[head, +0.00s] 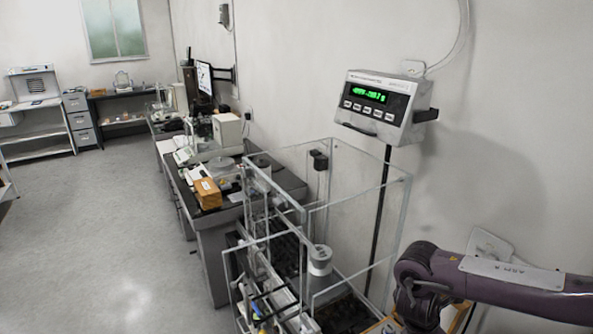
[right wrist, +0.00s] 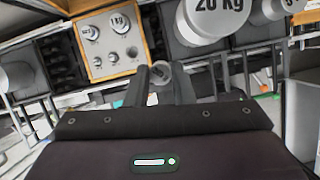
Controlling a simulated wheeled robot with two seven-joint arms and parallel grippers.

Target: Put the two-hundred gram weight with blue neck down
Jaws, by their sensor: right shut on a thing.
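In the right wrist view my right gripper (right wrist: 161,84) is shut on a small grey metal weight (right wrist: 160,72), whose round top shows between the dark fingertips. Its blue neck and any marking cannot be made out. A wooden weight case (right wrist: 73,32) with a pale panel lies beyond the fingers to the left and holds several metal weights, some labelled 1 kg. In the head view my right arm comes in at the lower right, and its gripper cannot be seen. My left gripper is in neither view.
A large 20 kg weight (right wrist: 207,22) stands at the top of the wrist view. In the head view a clear-walled enclosure (head: 360,215) surrounds a grey cylindrical weight (head: 320,262). A wall-side display (head: 382,98) shows green digits. Open floor lies to the left.

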